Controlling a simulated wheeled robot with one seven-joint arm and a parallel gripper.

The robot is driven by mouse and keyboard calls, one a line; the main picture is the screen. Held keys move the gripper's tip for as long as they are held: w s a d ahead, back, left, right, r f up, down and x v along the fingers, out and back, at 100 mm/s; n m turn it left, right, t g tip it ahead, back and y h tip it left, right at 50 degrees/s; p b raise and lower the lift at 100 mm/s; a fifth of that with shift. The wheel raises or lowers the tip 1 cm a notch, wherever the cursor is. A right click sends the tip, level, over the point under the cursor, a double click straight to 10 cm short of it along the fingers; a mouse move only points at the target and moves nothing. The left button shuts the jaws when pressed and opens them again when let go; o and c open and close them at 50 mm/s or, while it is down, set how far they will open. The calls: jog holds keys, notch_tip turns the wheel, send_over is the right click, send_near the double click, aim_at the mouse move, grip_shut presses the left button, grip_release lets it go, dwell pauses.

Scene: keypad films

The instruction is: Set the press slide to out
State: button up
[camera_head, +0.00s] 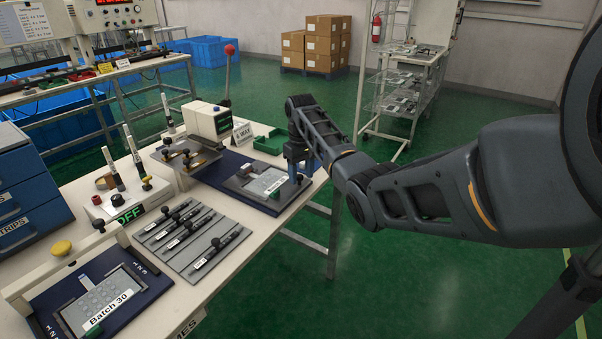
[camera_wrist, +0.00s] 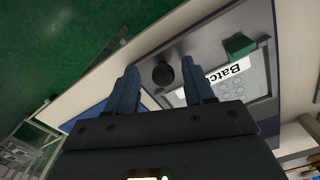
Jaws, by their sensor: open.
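The press (camera_head: 207,120) is a pale block with a red-ball lever (camera_head: 229,50), at the back of the bench. Its grey slide plate (camera_head: 246,185) sits on a dark blue base (camera_head: 213,176), at the right end, clear of the press head. A film labelled "Batc…" (camera_wrist: 228,73) lies on the plate. My gripper (camera_head: 299,175) is over the plate's right side. In the wrist view my gripper (camera_wrist: 161,72) is open, with a round black knob (camera_wrist: 163,73) between its fingertips. I cannot tell whether the fingers touch it.
A green tray (camera_head: 270,142) and a "6 WAY" sign (camera_head: 243,133) stand behind the slide. Grey rails with black handles (camera_head: 190,238), a control box reading OFF (camera_head: 128,200) and a Batch 30 fixture (camera_head: 95,300) lie left. The bench's right edge is close; green floor beyond is clear.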

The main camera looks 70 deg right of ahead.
jog(key=shift+r, duration=0.1)
notch_tip(320, 180, up, 8)
jog(key=shift+f, duration=0.15)
dwell(0.4)
jog(key=shift+s+f, duration=0.1)
dwell(0.4)
